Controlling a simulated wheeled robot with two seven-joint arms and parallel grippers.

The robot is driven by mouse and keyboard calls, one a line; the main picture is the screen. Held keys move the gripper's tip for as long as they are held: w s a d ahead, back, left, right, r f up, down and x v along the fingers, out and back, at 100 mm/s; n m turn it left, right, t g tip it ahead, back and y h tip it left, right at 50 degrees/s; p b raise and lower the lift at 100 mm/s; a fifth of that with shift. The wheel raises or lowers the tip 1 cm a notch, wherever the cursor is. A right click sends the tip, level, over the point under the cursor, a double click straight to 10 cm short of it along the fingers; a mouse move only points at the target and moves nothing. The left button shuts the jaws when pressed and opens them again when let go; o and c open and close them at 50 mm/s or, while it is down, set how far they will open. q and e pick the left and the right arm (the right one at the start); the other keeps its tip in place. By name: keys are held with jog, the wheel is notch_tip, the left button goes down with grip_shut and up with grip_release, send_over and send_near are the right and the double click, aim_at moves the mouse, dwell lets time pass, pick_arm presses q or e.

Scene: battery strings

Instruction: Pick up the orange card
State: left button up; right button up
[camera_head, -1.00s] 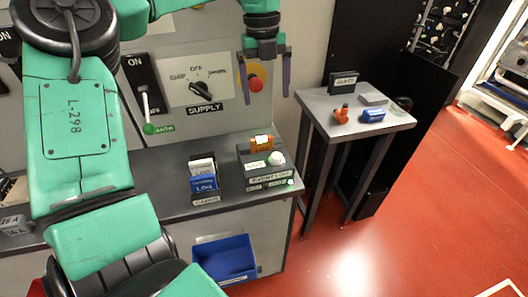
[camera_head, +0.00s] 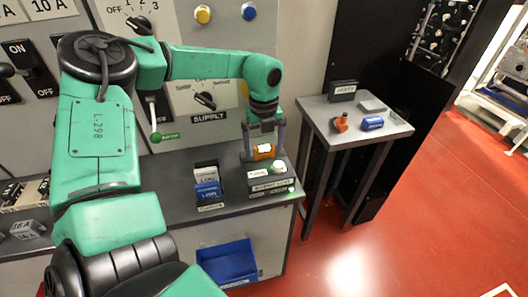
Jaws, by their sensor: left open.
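The orange card (camera_head: 264,152) with a white label stands upright in the small dark card reader box (camera_head: 270,183) on the grey counter. My left gripper (camera_head: 262,153) points down over the reader. Its two fingers are open, one on each side of the orange card. I cannot tell whether either finger touches it. The card's lower part is hidden in the reader. My right gripper is not in view.
A card holder with white and blue cards (camera_head: 207,191) stands left of the reader. A blue bin (camera_head: 229,262) is below the counter. A side table (camera_head: 354,134) at right holds an orange object (camera_head: 341,123) and a blue box (camera_head: 372,123). The switch panel rises behind the counter.

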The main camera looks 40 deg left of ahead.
pick_arm(q)
jog(key=c, duration=1.3)
jog(key=shift+r, duration=0.1)
